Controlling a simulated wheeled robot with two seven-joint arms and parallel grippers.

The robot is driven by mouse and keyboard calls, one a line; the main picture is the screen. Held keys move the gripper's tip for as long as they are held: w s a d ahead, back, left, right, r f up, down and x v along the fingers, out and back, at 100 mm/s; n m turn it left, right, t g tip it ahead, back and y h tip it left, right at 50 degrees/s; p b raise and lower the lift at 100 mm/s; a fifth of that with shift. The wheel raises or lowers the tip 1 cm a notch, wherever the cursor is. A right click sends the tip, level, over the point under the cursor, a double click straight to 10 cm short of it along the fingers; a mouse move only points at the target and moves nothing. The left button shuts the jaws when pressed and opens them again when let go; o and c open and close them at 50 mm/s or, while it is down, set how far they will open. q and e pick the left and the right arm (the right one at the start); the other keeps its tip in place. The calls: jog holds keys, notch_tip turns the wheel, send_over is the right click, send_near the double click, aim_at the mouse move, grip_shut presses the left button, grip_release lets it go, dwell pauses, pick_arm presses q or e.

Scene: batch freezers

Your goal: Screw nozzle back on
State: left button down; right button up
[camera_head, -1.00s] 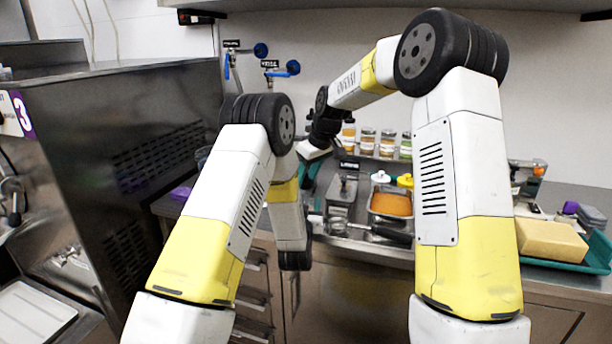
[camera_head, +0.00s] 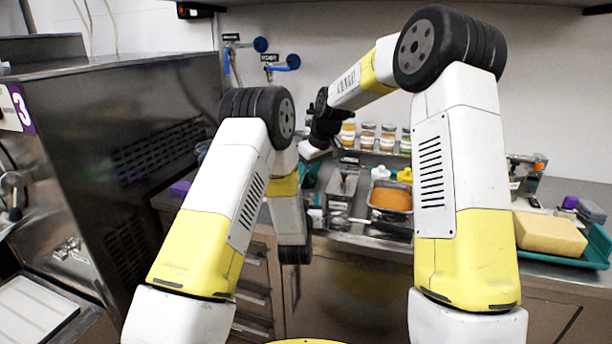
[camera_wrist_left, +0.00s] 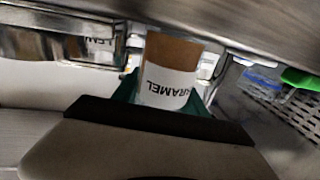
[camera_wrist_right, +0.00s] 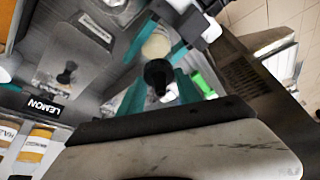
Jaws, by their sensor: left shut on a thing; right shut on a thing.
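A caramel bottle (camera_wrist_left: 168,80) with brown contents and a white label shows in the left wrist view, between the teal fingers of my left gripper (camera_wrist_left: 165,92), which is shut on it. In the right wrist view a black nozzle (camera_wrist_right: 157,76) sits between the teal fingers of my right gripper (camera_wrist_right: 158,88), which is shut on it. A pale round thing (camera_wrist_right: 156,45) shows just beyond the nozzle; whether they touch I cannot tell. In the head view my right gripper (camera_head: 308,174) points down over the counter. My left gripper is mostly hidden behind my left arm there.
Sauce jars (camera_head: 367,136) stand on a back shelf. An orange-filled pan (camera_head: 390,198) and metal containers (camera_head: 343,184) sit on the counter near the grippers. A dark steel freezer (camera_head: 140,130) stands left. A yellow block (camera_head: 549,233) lies on a teal tray (camera_head: 598,248) at right.

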jog(key=shift+f, duration=0.35)
jog(key=m, duration=0.1)
jog(key=m+h, duration=0.1)
jog(key=m, duration=0.1)
jog(key=shift+s+a+t, duration=0.1)
jog(key=shift+a+t, duration=0.1)
jog(key=shift+t, duration=0.1)
jog(key=m+h, duration=0.1)
jog(key=m, duration=0.2)
jog(key=shift+m+t, duration=0.3)
jog(key=shift+m, duration=0.1)
jog(key=m+h, duration=0.1)
jog(key=m, duration=0.2)
jog(key=shift+h, duration=0.3)
jog(key=m+h, duration=0.1)
jog(key=m, duration=0.2)
jog(key=shift+d, duration=0.1)
jog(key=o, duration=1.3)
